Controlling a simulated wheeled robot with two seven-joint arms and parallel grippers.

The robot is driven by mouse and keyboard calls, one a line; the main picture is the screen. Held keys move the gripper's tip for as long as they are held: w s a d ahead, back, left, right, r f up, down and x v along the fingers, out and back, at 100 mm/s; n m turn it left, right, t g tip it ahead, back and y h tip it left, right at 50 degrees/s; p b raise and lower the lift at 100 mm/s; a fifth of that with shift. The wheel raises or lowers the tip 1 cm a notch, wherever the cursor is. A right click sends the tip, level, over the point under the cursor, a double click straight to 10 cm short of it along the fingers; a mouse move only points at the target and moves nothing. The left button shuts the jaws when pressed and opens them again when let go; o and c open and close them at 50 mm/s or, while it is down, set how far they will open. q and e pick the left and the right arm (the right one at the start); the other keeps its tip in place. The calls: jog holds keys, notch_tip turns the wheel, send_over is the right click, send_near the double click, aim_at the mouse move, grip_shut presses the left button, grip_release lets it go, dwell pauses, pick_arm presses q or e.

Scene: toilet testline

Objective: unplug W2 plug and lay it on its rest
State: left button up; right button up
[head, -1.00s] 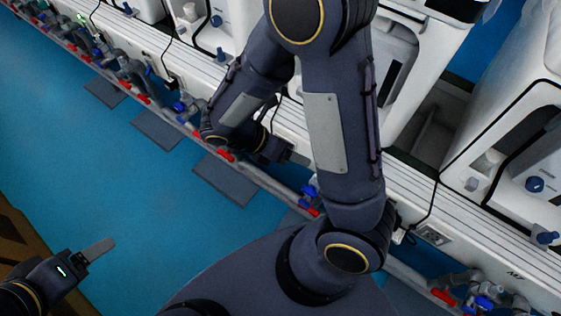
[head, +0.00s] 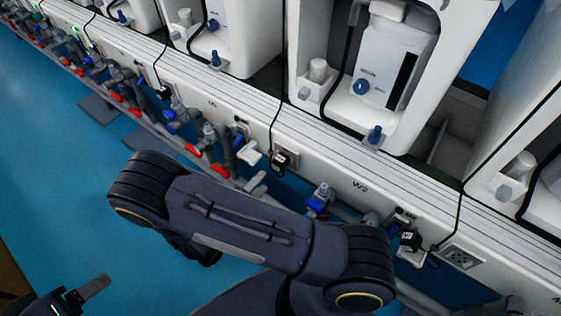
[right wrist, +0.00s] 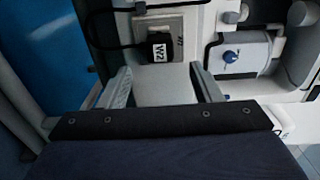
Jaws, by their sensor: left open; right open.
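The black W2 plug (head: 281,160) sits in its grey socket plate (head: 292,152) on the white panel, left of the W2 marking. A cable runs up from it. A pale bracket (head: 249,153), seemingly its rest, is just left of the plug. In the right wrist view the plug (right wrist: 159,48) shows its W2 label beyond my right gripper (right wrist: 160,74). That gripper is open, its two fingers apart, with a pale surface between them. In the head view the right hand is mostly hidden by my arm. My left gripper (head: 96,287) is open, low at the left, far from the plug.
Another black plug (head: 410,240) lies beside an empty socket (head: 463,257) to the right. Pipes with red and blue valves (head: 193,150) run below the panel. White appliances (head: 390,70) stand behind it. The blue floor (head: 50,130) is clear at the left.

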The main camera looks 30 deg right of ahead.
aim_at(276, 169)
jog(key=shift+x, duration=4.5)
jog(key=shift+s+f, duration=0.1)
jog(key=shift+f, duration=0.4)
jog(key=shift+d+r, duration=0.1)
jog(key=shift+r, duration=0.05)
jog(key=c, duration=1.1)
jog(key=shift+c, duration=0.6)
jog(key=shift+p+v, duration=0.4)
jog(key=shift+v, duration=2.7)
grip_shut()
